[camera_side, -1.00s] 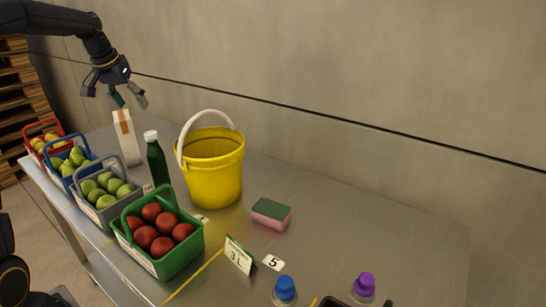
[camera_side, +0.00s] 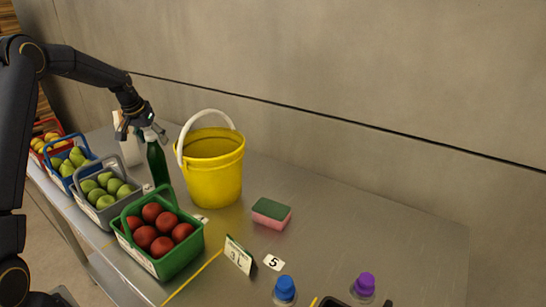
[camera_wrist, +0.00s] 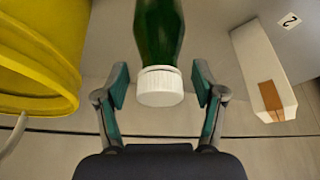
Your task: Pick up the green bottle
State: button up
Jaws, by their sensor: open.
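The green bottle (camera_side: 157,165) stands upright on the metal table, between the white carton and the yellow bucket, with its white cap up. In the wrist view the bottle's green neck (camera_wrist: 159,35) and its white cap (camera_wrist: 160,86) lie between the two fingers. My gripper (camera_wrist: 160,84) is open, with one finger on each side of the cap and a gap on both sides. In the side view my gripper (camera_side: 150,137) is at the top of the bottle and hides most of the cap.
The yellow bucket (camera_side: 214,175) stands close on the right. A white carton (camera_side: 130,153) stands behind on the left. Baskets of fruit, such as the green basket (camera_side: 165,262), line the front left. A sponge (camera_side: 271,213) lies farther right. A concrete wall (camera_side: 350,70) is behind.

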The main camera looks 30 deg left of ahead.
jog(key=shift+w+f, duration=0.15)
jog(key=shift+f, duration=0.25)
jog(key=shift+c, duration=0.2)
grip_shut()
dwell(0.3)
